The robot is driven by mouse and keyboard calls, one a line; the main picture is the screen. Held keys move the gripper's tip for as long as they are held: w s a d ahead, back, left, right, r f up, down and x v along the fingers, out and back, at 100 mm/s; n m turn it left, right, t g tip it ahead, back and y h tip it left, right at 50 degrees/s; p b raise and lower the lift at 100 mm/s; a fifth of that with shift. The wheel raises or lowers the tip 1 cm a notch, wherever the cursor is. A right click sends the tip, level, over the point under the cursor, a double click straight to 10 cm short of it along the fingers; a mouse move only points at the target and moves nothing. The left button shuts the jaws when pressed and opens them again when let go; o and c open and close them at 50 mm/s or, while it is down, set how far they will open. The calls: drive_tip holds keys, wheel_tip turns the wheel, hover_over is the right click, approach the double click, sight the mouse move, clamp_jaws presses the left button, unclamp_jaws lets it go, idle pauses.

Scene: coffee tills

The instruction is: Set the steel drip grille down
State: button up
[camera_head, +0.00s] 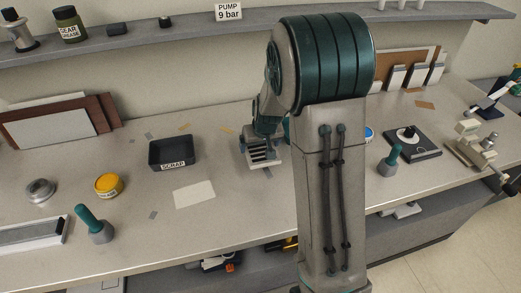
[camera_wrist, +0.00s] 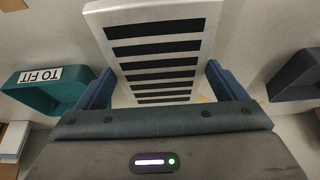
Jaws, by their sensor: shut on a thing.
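The steel drip grille (camera_wrist: 157,62) is a pale metal plate with several dark slots. In the wrist view it lies between the two blue fingers of my gripper (camera_wrist: 158,88), which is shut on it. In the head view the grille (camera_head: 264,157) shows below my gripper (camera_head: 261,143), over the bench right of the scrap bin. My arm hides part of it there. I cannot tell whether the grille touches the bench.
A black bin marked SCRAP (camera_head: 173,153) stands left of the grille; a teal bin marked TO FIT (camera_wrist: 45,88) shows in the wrist view. A pale card (camera_head: 194,194), a yellow tin (camera_head: 108,186) and a teal-handled tamper (camera_head: 94,224) are on the grey bench (camera_head: 240,215).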

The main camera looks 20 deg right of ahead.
sight(261, 150)
drive_tip(key=shift+f, duration=1.55)
drive_tip(key=shift+f, duration=0.15)
drive_tip(key=o, duration=1.2)
drive_tip(key=shift+o, duration=0.2)
